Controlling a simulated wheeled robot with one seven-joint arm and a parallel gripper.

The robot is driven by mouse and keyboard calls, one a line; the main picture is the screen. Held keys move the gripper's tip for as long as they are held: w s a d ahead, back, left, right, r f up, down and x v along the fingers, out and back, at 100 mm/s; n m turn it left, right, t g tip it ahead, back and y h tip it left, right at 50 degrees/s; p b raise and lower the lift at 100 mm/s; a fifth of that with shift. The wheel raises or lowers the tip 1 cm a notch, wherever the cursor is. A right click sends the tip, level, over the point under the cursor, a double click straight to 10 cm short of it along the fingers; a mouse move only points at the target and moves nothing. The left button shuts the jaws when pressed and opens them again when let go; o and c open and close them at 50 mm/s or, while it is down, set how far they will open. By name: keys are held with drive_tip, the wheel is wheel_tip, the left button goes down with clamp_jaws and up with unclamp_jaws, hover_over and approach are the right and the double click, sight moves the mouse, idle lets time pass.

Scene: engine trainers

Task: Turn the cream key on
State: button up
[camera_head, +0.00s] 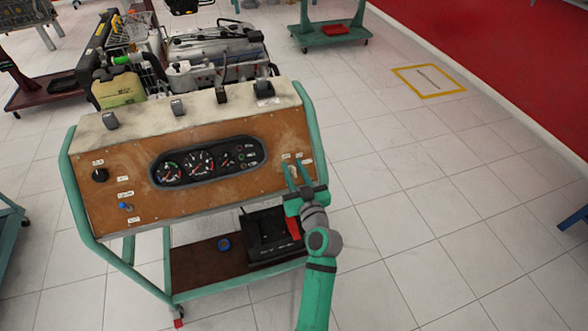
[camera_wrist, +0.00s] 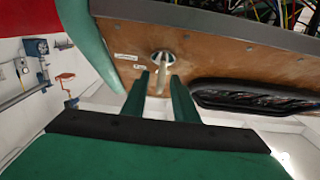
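The cream key (camera_wrist: 161,80) sticks out of a round switch (camera_wrist: 162,58) on the brown panel in the wrist view. Two small white labels sit left of it. My gripper (camera_wrist: 160,86) is open, with one green fingertip on each side of the key and gaps that seem to show between. In the head view my gripper (camera_head: 297,176) is at the right end of the panel (camera_head: 222,205). The fingers partly cover that spot, and I cannot make out the key clearly there.
The panel belongs to a green-framed engine trainer (camera_head: 75,210). A gauge cluster (camera_head: 208,161) is left of my gripper. A black knob (camera_head: 100,175) and a blue switch (camera_head: 125,207) are at the far left. A black battery (camera_head: 270,235) sits on the lower shelf.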

clamp_jaws()
drive_tip(key=shift+m+h, duration=0.3)
drive_tip(key=shift+m, duration=0.2)
drive_tip(key=shift+d+m+h, duration=0.1)
drive_tip(key=shift+m+h, duration=2.1)
drive_tip(key=shift+m, duration=0.6)
drive_tip(key=shift+d+f+m+h, duration=0.15)
drive_tip(key=shift+m+h, duration=1.05)
drive_tip(key=shift+m, duration=0.6)
drive_tip(key=shift+m+g+h, duration=0.3)
drive_tip(key=shift+g, duration=0.1)
unclamp_jaws()
